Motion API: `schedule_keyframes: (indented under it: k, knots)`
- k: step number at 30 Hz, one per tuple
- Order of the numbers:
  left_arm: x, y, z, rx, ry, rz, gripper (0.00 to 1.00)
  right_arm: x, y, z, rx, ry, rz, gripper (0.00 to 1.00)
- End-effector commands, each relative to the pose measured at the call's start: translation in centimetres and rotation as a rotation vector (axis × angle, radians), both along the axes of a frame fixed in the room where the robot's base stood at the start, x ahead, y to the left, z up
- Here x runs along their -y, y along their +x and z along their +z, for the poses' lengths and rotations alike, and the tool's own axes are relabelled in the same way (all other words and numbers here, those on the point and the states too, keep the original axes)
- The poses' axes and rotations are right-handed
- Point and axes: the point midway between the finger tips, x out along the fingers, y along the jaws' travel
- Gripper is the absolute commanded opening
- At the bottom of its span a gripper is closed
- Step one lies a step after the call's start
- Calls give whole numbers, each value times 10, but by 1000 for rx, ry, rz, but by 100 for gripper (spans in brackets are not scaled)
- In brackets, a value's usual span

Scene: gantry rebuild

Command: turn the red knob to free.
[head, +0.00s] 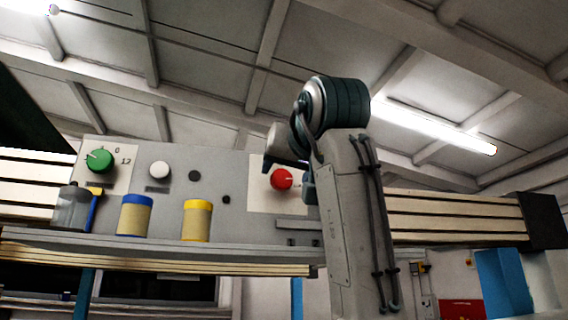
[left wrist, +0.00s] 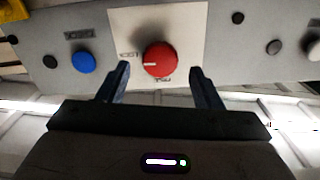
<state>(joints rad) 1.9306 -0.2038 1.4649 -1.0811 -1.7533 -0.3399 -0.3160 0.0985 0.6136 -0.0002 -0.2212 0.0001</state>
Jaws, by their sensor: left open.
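The red knob (head: 281,179) sits on a white plate on the grey panel in the head view. A pale pointer line on it faces right there. In the left wrist view the red knob (left wrist: 159,60) shows large, its pointer facing left toward a small label. Another label lies just below the knob; I cannot read either surely. My left gripper (head: 287,163) is in front of the panel by the knob, partly hidden by my own arm. In the left wrist view my left gripper (left wrist: 159,71) is open, fingers on either side of the knob with gaps. My right gripper is not in view.
The panel (head: 228,165) also carries a green knob (head: 99,161), a white button (head: 160,170) and dark buttons. Several containers, including a yellow-lidded one (head: 197,222), stand on the ledge below. A blue button (left wrist: 84,62) shows in the left wrist view.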

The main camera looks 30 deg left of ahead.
Motion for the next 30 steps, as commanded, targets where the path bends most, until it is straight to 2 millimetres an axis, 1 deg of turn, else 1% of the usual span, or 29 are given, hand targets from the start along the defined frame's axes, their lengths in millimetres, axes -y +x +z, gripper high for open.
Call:
schedule_keyframes:
  k: [1, 3, 9, 13, 17, 20, 21, 24, 30]
  knots:
    - [-7, 6, 4, 0, -1, 2, 59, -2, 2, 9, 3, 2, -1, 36]
    - [-14, 12, 3, -1, 0, 2, 59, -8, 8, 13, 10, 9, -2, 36]
    - [-24, 20, 1, 0, 0, 1, 59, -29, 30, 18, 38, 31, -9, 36]
    - [-24, 21, 0, 1, 1, 0, 59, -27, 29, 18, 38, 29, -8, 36]
    - [-24, 21, 0, 1, 1, 0, 59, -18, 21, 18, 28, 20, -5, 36]
    - [-24, 21, 0, 1, 1, 0, 42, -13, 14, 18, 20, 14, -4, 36]
    - [-24, 21, 0, 1, 1, 0, 34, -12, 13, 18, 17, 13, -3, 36]
    - [-24, 21, 0, 1, 1, 0, 15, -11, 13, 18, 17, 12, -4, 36]
    - [-24, 21, 0, 5, -4, 0, 15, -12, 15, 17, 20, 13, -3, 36]
